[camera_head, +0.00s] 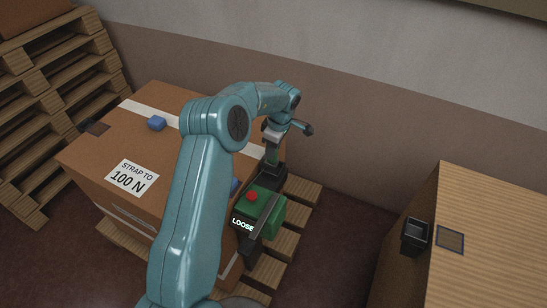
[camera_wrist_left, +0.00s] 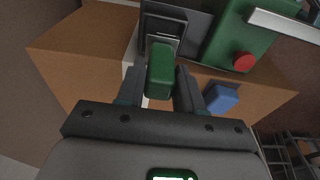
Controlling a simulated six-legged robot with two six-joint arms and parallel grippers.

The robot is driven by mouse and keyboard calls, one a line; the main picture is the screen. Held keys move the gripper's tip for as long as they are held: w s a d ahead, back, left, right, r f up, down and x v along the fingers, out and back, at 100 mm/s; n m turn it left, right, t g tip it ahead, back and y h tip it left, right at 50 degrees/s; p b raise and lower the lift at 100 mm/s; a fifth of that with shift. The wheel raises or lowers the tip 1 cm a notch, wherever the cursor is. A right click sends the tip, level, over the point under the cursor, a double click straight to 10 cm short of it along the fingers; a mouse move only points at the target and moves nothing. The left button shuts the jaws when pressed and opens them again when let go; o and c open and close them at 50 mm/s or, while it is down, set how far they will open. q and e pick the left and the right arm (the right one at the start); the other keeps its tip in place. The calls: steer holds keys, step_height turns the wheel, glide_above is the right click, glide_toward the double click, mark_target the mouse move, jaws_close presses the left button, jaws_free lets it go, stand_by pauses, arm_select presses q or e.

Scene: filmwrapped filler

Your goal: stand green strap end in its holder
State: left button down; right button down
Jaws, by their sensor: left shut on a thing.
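My left gripper (camera_head: 274,146) is above the right edge of the strapped carton, shut on the green strap end. In the left wrist view the green strap end (camera_wrist_left: 160,72) is upright between the two dark fingers (camera_wrist_left: 159,88). A dark slotted fitting (camera_wrist_left: 164,28) is directly behind it, beside the green strapping tool (camera_wrist_left: 228,40). I cannot tell whether the strap end touches the fitting. In the head view the green tool (camera_head: 268,208) has a red button and a sign reading LOOSE. A small open black holder (camera_head: 416,232) is on the side of the right-hand box.
The carton (camera_head: 85,152) carries a white band, a 100 N label (camera_head: 132,178) and a blue block (camera_head: 157,123). It stands on a wooden pallet (camera_head: 290,222). The right-hand box (camera_head: 500,215) has a dark square plate (camera_head: 450,240). Stacked pallets (camera_head: 50,85) stand at left.

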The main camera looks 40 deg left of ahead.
arm_select(q)
step_height(320, 180, down, 4)
steer(key=shift+f, duration=0.2)
steer(key=c, duration=0.7)
jaws_free()
steer(key=shift+f, duration=0.1)
steer(key=r, duration=0.4)
steer(key=d+r, duration=0.1)
steer(key=r, duration=0.7)
steer(key=shift+w+d+r+p, duration=0.1)
steer(key=shift+w+d+p, duration=0.2)
steer(key=shift+d, duration=0.1)
